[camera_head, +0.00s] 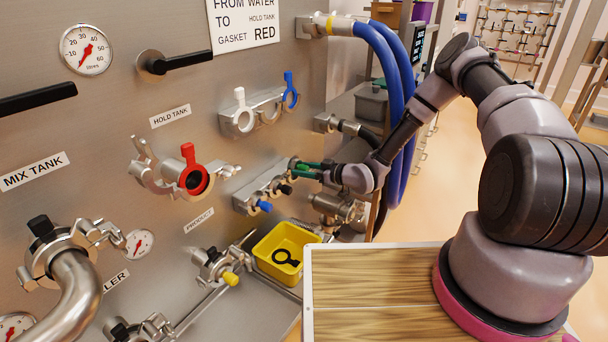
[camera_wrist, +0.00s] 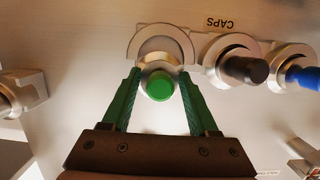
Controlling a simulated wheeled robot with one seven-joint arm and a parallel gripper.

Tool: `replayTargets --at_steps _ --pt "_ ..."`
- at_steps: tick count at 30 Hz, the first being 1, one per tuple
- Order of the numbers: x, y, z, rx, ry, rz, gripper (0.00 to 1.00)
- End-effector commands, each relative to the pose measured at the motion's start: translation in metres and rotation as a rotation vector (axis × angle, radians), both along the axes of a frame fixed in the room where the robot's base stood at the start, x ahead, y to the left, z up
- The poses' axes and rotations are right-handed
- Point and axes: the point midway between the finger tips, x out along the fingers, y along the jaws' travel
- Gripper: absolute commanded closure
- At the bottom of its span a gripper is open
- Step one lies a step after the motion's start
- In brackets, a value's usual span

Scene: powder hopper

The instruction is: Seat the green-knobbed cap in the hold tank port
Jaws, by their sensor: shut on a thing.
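My gripper (camera_head: 305,169) is at the caps rack on the steel panel, with its green fingers (camera_wrist: 160,78) on either side of the green-knobbed cap and shut on it. The cap's round green knob (camera_wrist: 160,87) faces the wrist camera, and its metal body lies against or just in front of a rack ring (camera_wrist: 160,44); I cannot tell whether it is free of the ring. In the head view the fingers largely hide the cap. The hold tank port (camera_head: 193,180) is to the left, under its label, with a red gasket in it and its clamp (camera_head: 147,170) swung open.
A black-knobbed cap (camera_wrist: 252,70) and a blue-knobbed cap (camera_wrist: 302,77) sit beside it in the rack. A yellow bin (camera_head: 262,262) holding a black gasket is below. Blue hoses (camera_head: 385,65) hang behind my forearm. Gasket pegs (camera_head: 262,110) are above.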

Motion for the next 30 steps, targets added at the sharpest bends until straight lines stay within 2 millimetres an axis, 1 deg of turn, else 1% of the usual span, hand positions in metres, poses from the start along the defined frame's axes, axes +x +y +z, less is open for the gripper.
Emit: replayTargets --at_steps 1,9,15,17,30 --pt "0.000 0.000 0.004 0.000 -0.001 0.000 1.00" --pt "0.000 0.000 0.022 0.001 -0.001 -0.001 1.00" --pt "0.000 -0.002 0.025 0.000 0.000 -0.002 1.00" --pt "-0.003 -0.006 0.025 0.000 0.000 -0.002 1.00" --pt "-0.032 -0.050 0.025 0.001 0.001 -0.003 1.00"
